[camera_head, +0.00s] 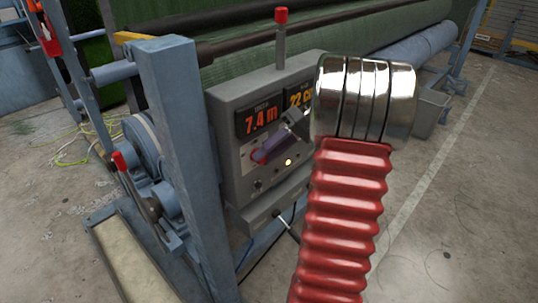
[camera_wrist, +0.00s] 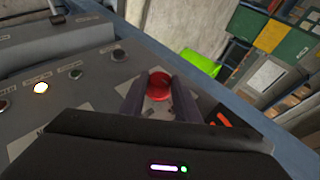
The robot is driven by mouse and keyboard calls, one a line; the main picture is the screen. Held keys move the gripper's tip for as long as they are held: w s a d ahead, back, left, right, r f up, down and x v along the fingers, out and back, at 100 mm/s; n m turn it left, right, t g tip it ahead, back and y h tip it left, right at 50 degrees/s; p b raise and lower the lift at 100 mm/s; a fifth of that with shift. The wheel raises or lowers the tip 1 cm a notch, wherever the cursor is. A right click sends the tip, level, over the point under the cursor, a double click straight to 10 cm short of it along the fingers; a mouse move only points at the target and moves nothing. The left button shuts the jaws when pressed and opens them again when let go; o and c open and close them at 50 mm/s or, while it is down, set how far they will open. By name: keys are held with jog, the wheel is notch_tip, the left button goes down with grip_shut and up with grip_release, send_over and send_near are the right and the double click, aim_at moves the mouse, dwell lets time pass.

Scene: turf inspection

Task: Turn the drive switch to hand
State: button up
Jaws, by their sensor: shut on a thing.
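The grey control box (camera_head: 229,105) stands on the blue frame. My gripper (camera_head: 268,149) is at its front panel, with its two dark purplish fingers pointing at the panel. In the wrist view the fingers (camera_wrist: 158,98) stand on either side of a red round part (camera_wrist: 158,84) above a pale label plate. The jaws are shut on the drive switch, which is mostly hidden by the fingers. I cannot read which position the switch points to, or tell whether the red part belongs to it.
Orange digits read 7.4 m on the box's left display (camera_head: 261,118). A yellow lamp (camera_head: 288,162) is lit near my gripper. A red-topped post (camera_head: 281,40) rises from the box. A red-knobbed crank (camera_head: 130,180) stands left, beyond a blue upright (camera_head: 180,130).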

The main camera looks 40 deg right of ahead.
jog(key=shift+w+d, duration=0.1)
jog(key=o, duration=1)
jog(key=shift+o, duration=0.2)
jog(key=v, duration=1.3)
jog(key=shift+s+d+r, duration=0.15)
jog(key=shift+s+d, duration=0.1)
jog(key=shift+s, duration=0.05)
